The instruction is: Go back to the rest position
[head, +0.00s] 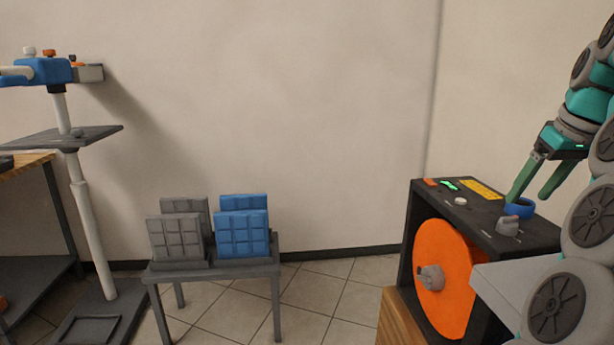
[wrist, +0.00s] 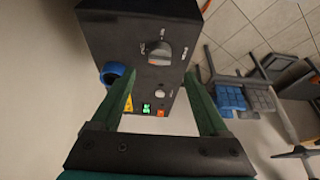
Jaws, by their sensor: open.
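My gripper (head: 529,195) is at the right in the head view, angled down over the black machine (head: 475,208), its two green fingers spread with nothing between them. In the wrist view my gripper (wrist: 160,78) is also open, with the machine's top panel beyond the fingers. A blue ring-shaped part (head: 520,208) is on the machine's top, near one fingertip in the head view. In the wrist view the blue part (wrist: 116,70) lies outside the left finger; I cannot tell whether they touch.
The machine carries a grey knob (head: 508,226), a green-lit switch (head: 448,185) and an orange disc (head: 443,279) on its side. A grey stand (head: 215,271) holds blue and grey panels. A blue clamp (head: 43,71) tops a pole at left. Floor between stand and machine is clear.

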